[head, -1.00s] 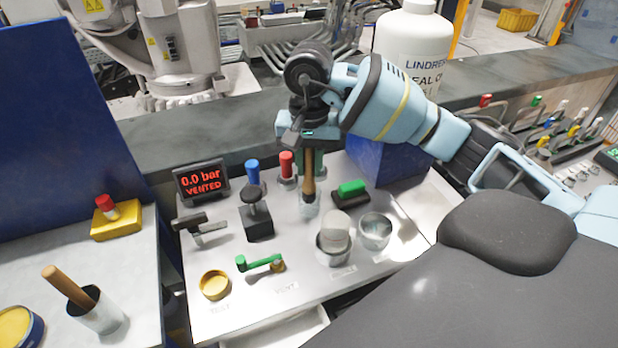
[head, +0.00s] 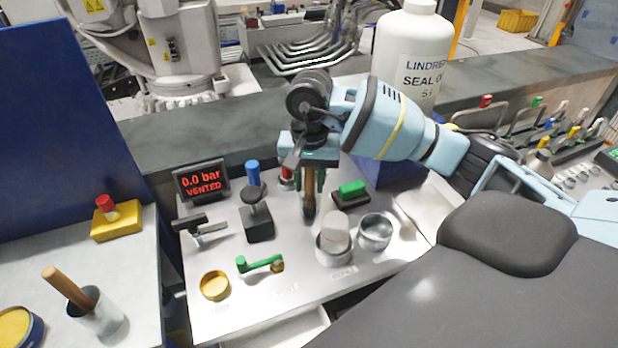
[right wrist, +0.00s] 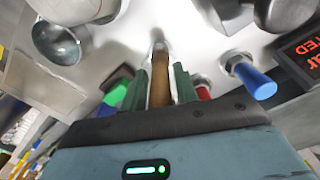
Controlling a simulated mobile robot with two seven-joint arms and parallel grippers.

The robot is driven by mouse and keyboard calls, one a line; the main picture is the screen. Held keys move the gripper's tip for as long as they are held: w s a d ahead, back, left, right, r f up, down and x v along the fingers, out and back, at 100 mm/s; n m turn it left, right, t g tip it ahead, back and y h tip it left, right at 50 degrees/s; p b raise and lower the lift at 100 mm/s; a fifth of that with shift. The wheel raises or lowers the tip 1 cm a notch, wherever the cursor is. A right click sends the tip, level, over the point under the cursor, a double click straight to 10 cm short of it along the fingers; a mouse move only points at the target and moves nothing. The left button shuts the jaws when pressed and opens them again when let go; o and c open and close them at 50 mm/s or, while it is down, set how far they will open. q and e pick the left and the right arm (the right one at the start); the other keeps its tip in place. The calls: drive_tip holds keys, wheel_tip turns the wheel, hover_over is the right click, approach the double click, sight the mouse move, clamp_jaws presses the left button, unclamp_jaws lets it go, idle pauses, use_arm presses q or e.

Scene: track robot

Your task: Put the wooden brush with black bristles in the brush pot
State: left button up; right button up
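My right gripper (head: 309,190) points down over the white panel, its dark green fingers close on both sides of a wooden brush (head: 309,184). In the right wrist view the brush's brown handle (right wrist: 160,82) runs between the fingers (right wrist: 160,90), with a silvery part at its far end. The brush's lower end looks dark; I cannot clearly make out bristles or whether it touches the panel. A metal pot (head: 100,318), seemingly the brush pot, stands at the lower left with another wooden handle (head: 66,286) leaning in it. My left gripper is not in view.
Around my right gripper stand a blue knob (head: 252,172), a partly hidden red knob (head: 287,172), a black-handled post (head: 257,222), a green-topped block (head: 352,190) and two metal cups (head: 375,232). The display (head: 201,182) reads 0.0 bar, vented. A yellow box (head: 116,226) stands left.

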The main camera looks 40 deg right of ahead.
drive_tip(key=shift+o, duration=1)
drive_tip(key=shift+r, duration=0.1)
drive_tip(key=shift+r, duration=0.55)
wheel_tip(320, 180, up, 11)
drive_tip(key=shift+r+p, duration=0.15)
drive_tip(key=shift+p, duration=0.4)
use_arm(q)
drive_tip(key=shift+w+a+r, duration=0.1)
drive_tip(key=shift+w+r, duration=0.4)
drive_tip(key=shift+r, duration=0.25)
